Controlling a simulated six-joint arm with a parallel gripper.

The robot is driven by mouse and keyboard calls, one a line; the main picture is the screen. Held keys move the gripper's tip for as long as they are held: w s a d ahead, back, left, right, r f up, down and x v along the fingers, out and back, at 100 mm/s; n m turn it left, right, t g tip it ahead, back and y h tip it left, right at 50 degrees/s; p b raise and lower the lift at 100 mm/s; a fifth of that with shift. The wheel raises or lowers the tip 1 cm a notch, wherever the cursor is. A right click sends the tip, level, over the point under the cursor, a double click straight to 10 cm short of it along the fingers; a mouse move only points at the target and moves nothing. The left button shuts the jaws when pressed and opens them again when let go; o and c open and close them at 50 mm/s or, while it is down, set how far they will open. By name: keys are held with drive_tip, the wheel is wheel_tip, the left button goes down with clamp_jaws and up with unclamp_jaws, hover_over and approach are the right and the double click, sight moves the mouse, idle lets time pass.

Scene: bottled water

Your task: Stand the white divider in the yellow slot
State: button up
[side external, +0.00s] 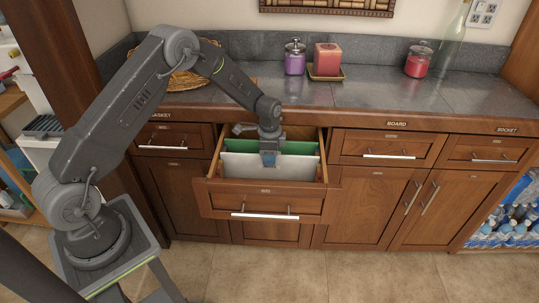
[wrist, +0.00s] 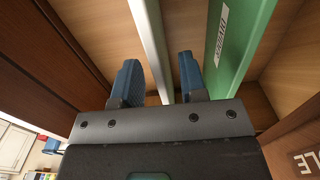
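The white divider (side external: 240,167) stands upright in the open drawer (side external: 262,201), in front of the green divider (side external: 300,148). My gripper (side external: 268,162) is over the white divider, with its blue fingertips down at the divider's upper part. In the wrist view, my gripper's two blue fingers (wrist: 158,60) are apart, one on each side of the white divider's edge (wrist: 151,35), with gaps showing beside it. The green divider (wrist: 236,45) is to the right of the fingers there. I cannot make out a yellow slot in either view.
The drawer's wooden walls enclose the dividers closely. Behind it, the counter (side external: 370,95) holds a purple jar (side external: 295,62), a red candle (side external: 327,60) on a small tray and a red jar (side external: 418,63). Water bottles (side external: 515,225) stand at the far right.

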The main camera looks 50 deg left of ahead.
drive_tip(key=shift+r, duration=0.1)
wheel_tip(320, 180, up, 14)
idle(0.6)
drive_tip(key=s+d+r+n+t, duration=0.1)
drive_tip(key=s+d+r+n, duration=0.15)
drive_tip(key=s+r, duration=0.5)
drive_tip(key=s+d+r+n+t, duration=0.2)
drive_tip(key=s+d+r, duration=0.2)
drive_tip(key=s+r, duration=0.3)
drive_tip(key=s+d+r+n+t, duration=0.1)
drive_tip(key=s+d+n+t, duration=0.1)
drive_tip(key=s, duration=1.3)
drive_tip(key=shift+s+d+r+n+t, duration=0.2)
drive_tip(key=shift+d+r+n+t, duration=0.25)
drive_tip(key=shift+n, duration=0.8)
